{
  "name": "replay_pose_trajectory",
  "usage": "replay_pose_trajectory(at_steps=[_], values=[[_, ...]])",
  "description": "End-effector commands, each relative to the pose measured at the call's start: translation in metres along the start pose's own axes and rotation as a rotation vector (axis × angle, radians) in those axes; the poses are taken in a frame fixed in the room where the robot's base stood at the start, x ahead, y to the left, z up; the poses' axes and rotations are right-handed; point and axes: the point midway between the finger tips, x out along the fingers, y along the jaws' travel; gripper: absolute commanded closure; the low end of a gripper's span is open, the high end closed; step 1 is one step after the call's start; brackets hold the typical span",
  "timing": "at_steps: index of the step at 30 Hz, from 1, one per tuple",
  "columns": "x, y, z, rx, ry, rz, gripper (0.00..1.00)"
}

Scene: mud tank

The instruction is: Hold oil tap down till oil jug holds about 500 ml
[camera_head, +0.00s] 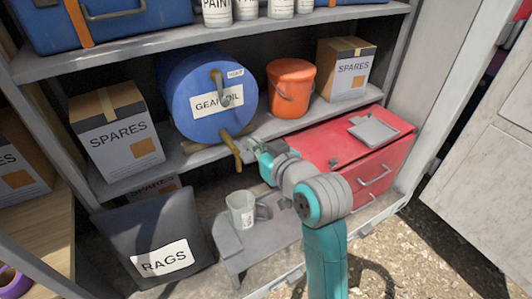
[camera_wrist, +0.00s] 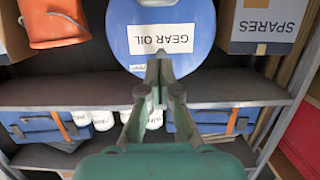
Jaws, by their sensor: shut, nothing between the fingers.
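The blue gear oil drum (camera_head: 208,72) lies on its side on the middle shelf. A brass oil tap (camera_head: 231,148) sticks out low at its front, past the shelf edge. The oil jug (camera_head: 241,213), greyish with a handle on its right, stands upright on the lower surface below the tap. I cannot make out any oil in it or falling into it. My gripper (camera_head: 254,146) is just right of the tap; I cannot tell whether they touch. In the wrist view my gripper (camera_wrist: 160,72) is shut and empty before the drum (camera_wrist: 195,20); neither tap nor jug can be made out there.
An orange bucket (camera_head: 290,92) and SPARES boxes (camera_head: 345,71) (camera_head: 117,132) flank the drum. A red tool chest (camera_head: 375,165) stands right of my gripper. A dark RAGS bin (camera_head: 155,240) stands left of the jug. The shelf edge (camera_head: 190,160) runs close to the tap.

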Motion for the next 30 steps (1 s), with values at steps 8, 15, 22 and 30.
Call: replay_pose_trajectory(at_steps=[8, 15, 22, 30], values=[[0.034, 0.0, 0.019, 0.001, -0.003, -0.001, 1.0], [0.038, 0.0, 0.037, 0.0, -0.001, 0.0, 1.0], [0.039, 0.0, 0.039, 0.0, 0.0, 0.0, 1.0], [0.039, -0.001, 0.042, 0.0, 0.012, -0.002, 1.0]])
